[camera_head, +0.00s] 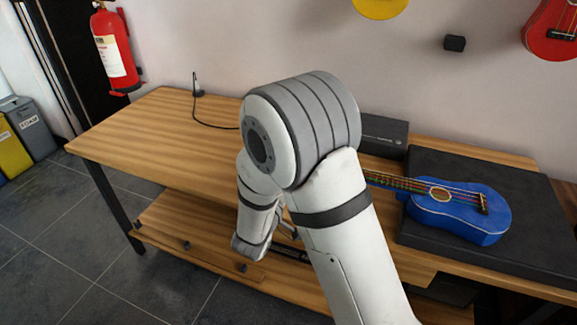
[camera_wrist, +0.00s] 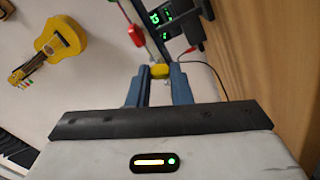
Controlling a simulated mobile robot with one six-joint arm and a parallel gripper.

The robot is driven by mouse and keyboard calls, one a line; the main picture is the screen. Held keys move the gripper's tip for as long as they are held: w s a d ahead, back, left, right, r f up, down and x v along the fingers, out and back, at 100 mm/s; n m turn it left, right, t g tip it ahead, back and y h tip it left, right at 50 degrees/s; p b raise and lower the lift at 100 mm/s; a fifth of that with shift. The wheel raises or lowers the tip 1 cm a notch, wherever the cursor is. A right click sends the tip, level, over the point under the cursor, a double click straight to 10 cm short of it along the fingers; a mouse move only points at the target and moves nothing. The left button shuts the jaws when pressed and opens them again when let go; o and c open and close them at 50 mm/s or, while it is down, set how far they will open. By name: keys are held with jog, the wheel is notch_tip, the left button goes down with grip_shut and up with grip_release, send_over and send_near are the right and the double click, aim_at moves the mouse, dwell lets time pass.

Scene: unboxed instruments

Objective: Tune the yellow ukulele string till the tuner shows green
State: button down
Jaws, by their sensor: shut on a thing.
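The blue ukulele (camera_head: 460,213) lies on a black pad, its neck running left behind my arm. Its headstock and pegs are hidden in the head view. In the wrist view my gripper (camera_wrist: 161,76) is shut on a yellow tuning peg (camera_wrist: 160,69), with a blue-grey finger on each side. A red peg (camera_wrist: 136,36) sits just up and left of it. A dark tuner (camera_wrist: 178,22) at the top edge shows small green marks on its screen, cut by the frame and too small to read. My gripper is hidden behind my arm in the head view.
The wooden bench (camera_head: 150,125) is clear at the left, apart from a small black stand with a cable (camera_head: 197,85). A dark box (camera_head: 384,130) stands behind the black pad (camera_head: 540,225). A yellow ukulele (camera_wrist: 62,45) hangs on the wall.

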jog(key=shift+n+p, duration=1.15)
jog(key=shift+n, duration=0.05)
jog(key=c, duration=1.6)
grip_release()
jog(key=v, duration=0.8)
jog(key=shift+w, duration=0.1)
